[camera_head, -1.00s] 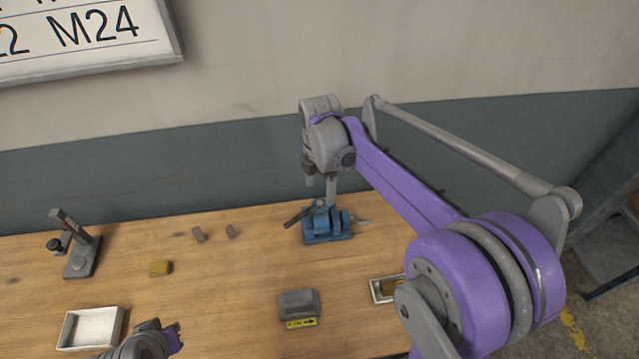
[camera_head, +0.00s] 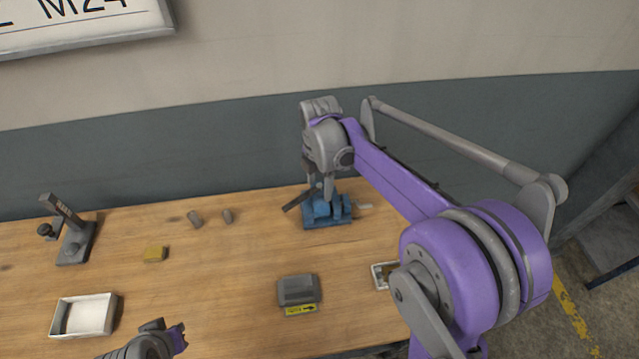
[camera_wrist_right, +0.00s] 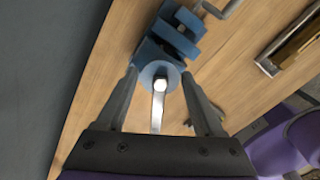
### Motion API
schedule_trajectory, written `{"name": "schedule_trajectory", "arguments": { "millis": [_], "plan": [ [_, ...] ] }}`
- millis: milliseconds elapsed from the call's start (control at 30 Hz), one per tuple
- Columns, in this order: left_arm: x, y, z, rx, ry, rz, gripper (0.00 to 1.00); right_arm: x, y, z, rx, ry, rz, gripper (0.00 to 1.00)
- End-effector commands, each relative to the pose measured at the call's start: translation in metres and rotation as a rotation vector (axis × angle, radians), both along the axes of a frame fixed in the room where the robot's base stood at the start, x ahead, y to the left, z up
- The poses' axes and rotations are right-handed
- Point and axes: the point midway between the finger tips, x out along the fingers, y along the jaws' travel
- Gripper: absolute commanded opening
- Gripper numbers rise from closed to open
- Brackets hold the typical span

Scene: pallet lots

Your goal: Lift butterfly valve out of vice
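The blue vice (camera_head: 340,220) stands on the wooden bench below my right gripper (camera_head: 325,196), and it also shows at the top of the right wrist view (camera_wrist_right: 168,36). In that view a round blue part with a pale hex centre, apparently the butterfly valve (camera_wrist_right: 147,76), lies between my right fingertips (camera_wrist_right: 160,74). A pale metal bar runs down from its centre. The fingers are apart, one on each side; I cannot tell whether they touch it. In the head view a dark lever sticks out left of the vice. My left gripper (camera_head: 178,338) is at the lower edge, its fingers unclear.
A grey block with a yellow arrow label (camera_head: 298,290) sits in front of the vice. A small tray (camera_head: 378,276) is right of it. The wall is close behind.

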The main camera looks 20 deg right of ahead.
Motion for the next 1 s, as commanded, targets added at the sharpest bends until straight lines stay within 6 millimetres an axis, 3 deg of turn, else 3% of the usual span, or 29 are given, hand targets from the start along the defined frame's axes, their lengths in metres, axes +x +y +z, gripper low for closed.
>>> {"name": "schedule_trajectory", "arguments": {
  "millis": [33,367,1000],
  "plan": [
    [0.0000,0.0000,0.0000,0.000,0.000,0.000,0.00,-0.0001,0.0000,0.0000,0.000,0.000,0.000,0.58],
    [0.0000,0.0000,-0.0001,0.000,0.000,0.000,0.00,-0.0002,-0.0001,0.0000,0.000,0.000,0.000,0.00],
    [0.0004,0.0000,0.0013,0.000,-0.001,0.000,0.00,-0.0010,-0.0033,0.0030,0.000,0.000,-0.001,0.00]
  ]
}}
